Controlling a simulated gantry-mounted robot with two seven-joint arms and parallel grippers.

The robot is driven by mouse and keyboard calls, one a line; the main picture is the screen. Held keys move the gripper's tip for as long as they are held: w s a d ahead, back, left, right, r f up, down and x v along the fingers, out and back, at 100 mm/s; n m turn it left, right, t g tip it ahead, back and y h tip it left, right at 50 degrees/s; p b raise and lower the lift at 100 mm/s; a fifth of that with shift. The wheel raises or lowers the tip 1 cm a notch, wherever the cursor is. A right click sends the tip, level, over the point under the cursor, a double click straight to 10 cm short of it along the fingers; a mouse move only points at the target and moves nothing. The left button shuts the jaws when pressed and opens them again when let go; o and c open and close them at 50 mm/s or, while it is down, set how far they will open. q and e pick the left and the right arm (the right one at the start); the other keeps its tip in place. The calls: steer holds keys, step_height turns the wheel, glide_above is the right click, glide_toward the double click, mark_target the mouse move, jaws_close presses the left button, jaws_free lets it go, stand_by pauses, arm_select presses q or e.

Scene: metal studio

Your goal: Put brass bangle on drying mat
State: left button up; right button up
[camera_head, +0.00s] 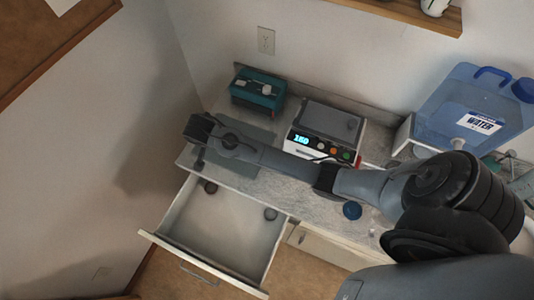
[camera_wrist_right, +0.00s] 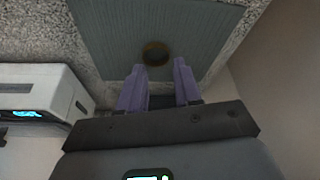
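The brass bangle (camera_wrist_right: 156,53) lies flat on the grey drying mat (camera_wrist_right: 205,30) in the right wrist view, near the mat's edge closest to my fingers. My right gripper (camera_wrist_right: 159,65) is open, its purple fingers spread apart with nothing between them. The bangle is just beyond the fingertips, and I see no contact. In the head view my right arm crosses the counter from the right, and its hand (camera_head: 198,130) is over the counter's left end. Part of the mat (camera_head: 228,168) shows below the forearm; the bangle is hidden there. My left gripper is not in view.
A teal box (camera_head: 258,90) is behind the mat. A water jug (camera_head: 470,105) stands at right. An open drawer (camera_head: 220,225) juts out below the counter.

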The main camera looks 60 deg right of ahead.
steer(key=s+a+f+n, duration=0.1)
steer(key=s, duration=0.1)
steer(key=s+a+f+n+y, duration=0.1)
steer(key=s, duration=0.1)
steer(key=s+a+f+n, duration=0.1)
steer(key=s+n, duration=0.1)
steer(key=s, duration=0.1)
steer(key=shift+a+f, duration=0.15)
steer(key=shift+a, duration=0.15)
steer(key=s+n, duration=0.1)
steer(key=s, duration=0.1)
steer(key=s+a+n+y, duration=0.1)
steer(key=s+n, duration=0.1)
steer(key=s, duration=0.1)
steer(key=s+a+n+t, duration=0.1)
steer(key=s, duration=0.1)
steer(key=shift+s+f+n+y, duration=0.3)
steer(key=shift+f, duration=0.1)
steer(key=s+r+n, duration=0.2)
steer(key=s+n, duration=0.1)
steer(key=s, duration=0.2)
steer(key=s+r+n+t+y, duration=0.1)
steer(key=s+n, duration=0.2)
steer(key=s, duration=0.2)
steer(key=shift+s+a+r, duration=0.25)
steer(key=shift+a+r, duration=0.1)
steer(key=shift+a, duration=0.05)
